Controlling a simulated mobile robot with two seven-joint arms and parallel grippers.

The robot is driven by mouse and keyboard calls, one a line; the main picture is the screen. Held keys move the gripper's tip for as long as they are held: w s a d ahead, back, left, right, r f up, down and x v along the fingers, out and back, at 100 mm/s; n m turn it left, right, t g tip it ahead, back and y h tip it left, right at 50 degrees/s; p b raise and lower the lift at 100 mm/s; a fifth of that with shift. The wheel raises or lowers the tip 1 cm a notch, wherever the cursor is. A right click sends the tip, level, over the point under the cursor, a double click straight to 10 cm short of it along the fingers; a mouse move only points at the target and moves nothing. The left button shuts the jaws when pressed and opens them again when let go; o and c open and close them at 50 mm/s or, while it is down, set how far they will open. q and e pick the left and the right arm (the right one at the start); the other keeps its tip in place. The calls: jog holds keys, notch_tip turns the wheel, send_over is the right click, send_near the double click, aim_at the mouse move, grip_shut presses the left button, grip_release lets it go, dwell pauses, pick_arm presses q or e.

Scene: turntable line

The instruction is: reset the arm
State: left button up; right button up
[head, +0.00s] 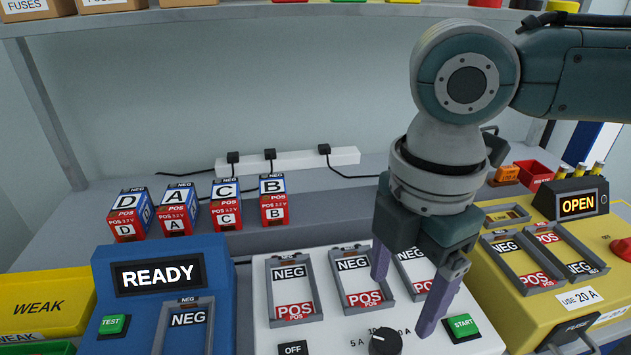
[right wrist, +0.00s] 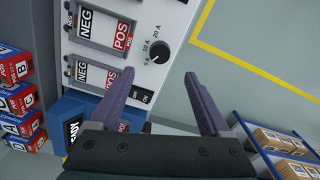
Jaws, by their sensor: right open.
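My right arm comes in from the right in the head view. Its gripper (head: 402,306) hangs over the white charger panel (head: 335,325), fingers pointing down, near the black dial (head: 385,341) and the green START button (head: 463,326). The jaws are apart with nothing between them. In the right wrist view the open fingers (right wrist: 158,73) are spread below the dial (right wrist: 160,50). The gripper hides part of the panel's right-hand bay (head: 418,285). My left gripper is not in view.
Red-and-blue batteries D (head: 127,228), A (head: 176,222), C (head: 226,216) and B (head: 273,211) stand at the back left. The blue tester (head: 220,265) reads READY. The yellow unit (head: 510,290) at right reads OPEN. A power strip (head: 290,160) lies behind; a shelf (head: 270,10) crosses above.

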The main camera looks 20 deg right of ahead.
jog(key=shift+a, duration=0.1)
jog(key=s+a+r+m+t+y+p, duration=0.35)
jog(key=s+a+m, duration=0.25)
jog(key=a, duration=0.6)
jog(key=s+d+r+m+h+p, duration=0.35)
jog(key=s+d+m, duration=0.35)
jog(key=d+m, duration=0.45)
notch_tip(320, 180, up, 37)
jog(key=n+p, duration=0.1)
jog(key=p, duration=3.5)
jog(key=shift+w+a+f+p, duration=0.15)
jog(key=shift+w+f+p, duration=0.05)
jog(key=shift+w+p, duration=0.1)
